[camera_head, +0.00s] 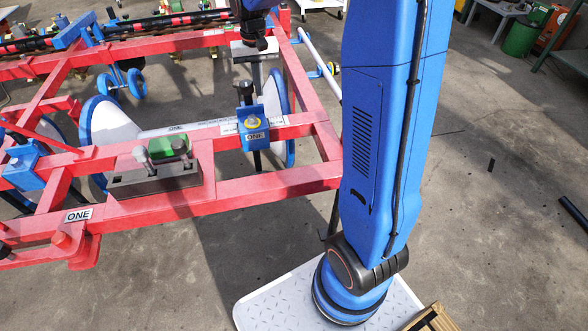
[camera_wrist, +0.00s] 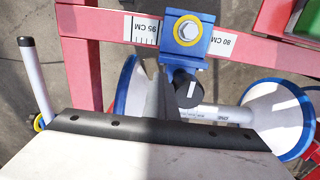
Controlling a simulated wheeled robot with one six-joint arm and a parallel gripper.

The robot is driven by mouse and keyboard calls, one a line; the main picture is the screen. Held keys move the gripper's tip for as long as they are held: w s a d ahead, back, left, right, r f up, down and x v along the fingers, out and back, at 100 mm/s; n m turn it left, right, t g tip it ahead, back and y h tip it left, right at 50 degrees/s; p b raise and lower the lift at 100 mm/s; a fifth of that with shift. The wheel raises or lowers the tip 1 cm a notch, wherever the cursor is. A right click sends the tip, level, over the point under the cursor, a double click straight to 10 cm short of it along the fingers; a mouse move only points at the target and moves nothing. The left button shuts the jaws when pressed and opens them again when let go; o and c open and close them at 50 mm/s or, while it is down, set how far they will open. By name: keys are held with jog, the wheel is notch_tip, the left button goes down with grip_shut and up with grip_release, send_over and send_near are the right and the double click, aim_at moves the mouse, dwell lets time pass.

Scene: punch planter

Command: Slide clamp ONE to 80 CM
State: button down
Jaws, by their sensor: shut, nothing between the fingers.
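Clamp ONE (camera_head: 254,131) is a blue block with a yellow-ringed bolt on the red beam in the head view. It also shows in the wrist view (camera_wrist: 187,32), with a black knob (camera_wrist: 187,88) on its near side. The clamp sits between the 95 CM mark (camera_wrist: 145,30) and the 80 CM mark (camera_wrist: 224,42), closer to 80 CM. My gripper (camera_head: 262,44) is the dark end above and behind the clamp in the head view, shut and empty, apart from the knob (camera_head: 244,90).
A grey block with a green clamp (camera_head: 168,150) stands on the frame to the left. White discs with blue rims (camera_head: 110,135) hang around the beam. A pale plate with a dark bolted edge (camera_wrist: 130,128) fills the lower wrist view. The floor right of my arm is mostly clear.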

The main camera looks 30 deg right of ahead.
jog(key=shift+a, duration=0.15)
notch_tip(320, 180, up, 8)
jog(key=d, duration=0.1)
jog(key=shift+s, duration=0.15)
dwell(1.1)
jog(key=shift+d, duration=0.1)
dwell(0.4)
